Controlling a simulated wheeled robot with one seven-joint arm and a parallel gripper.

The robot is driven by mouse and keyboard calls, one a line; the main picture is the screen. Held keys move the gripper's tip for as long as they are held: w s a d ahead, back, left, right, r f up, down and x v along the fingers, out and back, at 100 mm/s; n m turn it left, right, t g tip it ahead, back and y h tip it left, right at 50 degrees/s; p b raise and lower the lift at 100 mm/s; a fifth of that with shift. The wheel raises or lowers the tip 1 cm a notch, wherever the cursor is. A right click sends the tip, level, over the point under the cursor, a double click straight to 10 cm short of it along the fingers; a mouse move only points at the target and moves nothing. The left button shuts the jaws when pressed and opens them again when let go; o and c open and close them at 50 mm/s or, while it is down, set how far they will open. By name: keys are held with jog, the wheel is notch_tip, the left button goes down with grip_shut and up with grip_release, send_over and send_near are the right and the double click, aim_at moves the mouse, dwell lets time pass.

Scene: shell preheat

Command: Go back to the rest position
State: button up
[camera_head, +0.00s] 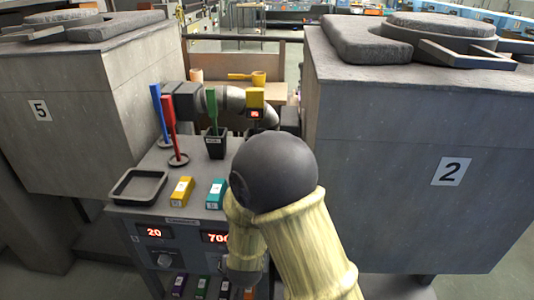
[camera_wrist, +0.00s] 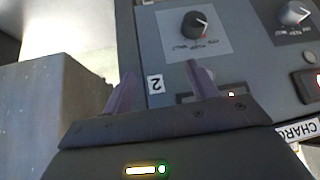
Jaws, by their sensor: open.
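My gripper (camera_wrist: 163,85) shows in the wrist view with its two dark purple-grey fingers apart and nothing between them. It is in front of the grey control panel (camera_wrist: 235,70), which carries knobs and a small white label reading 2. I cannot tell whether a fingertip touches the panel. In the head view, my arm in pale yellow sleeves with a dark round joint fills the lower middle. My gripper is not clearly visible there, and the arm hides part of the console.
The console top (camera_head: 150,208) bears a black tray (camera_head: 137,199), a yellow block (camera_head: 182,192), a teal block (camera_head: 216,194), and upright blue, red and green tools. Large grey furnace boxes numbered 5 (camera_head: 100,110) and 2 (camera_head: 400,150) stand left and right.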

jog(key=s+d+r+g, duration=0.2)
jog(key=s+d+r, duration=0.2)
jog(key=d, duration=0.3)
jog(key=s+d+r+g+h+p, duration=0.1)
jog(key=s+d+r, duration=0.25)
jog(key=d, duration=0.35)
jog(key=s+d+r+g, duration=0.25)
jog(key=d+r, duration=0.25)
jog(key=d, duration=0.3)
notch_tip(320, 180, up, 24)
jog(key=p, duration=2.4)
jog(key=shift+s+a+m+t, duration=0.25)
jog(key=shift+m+t, duration=0.1)
jog(key=shift+m, duration=0.05)
jog(key=shift+c, duration=0.5)
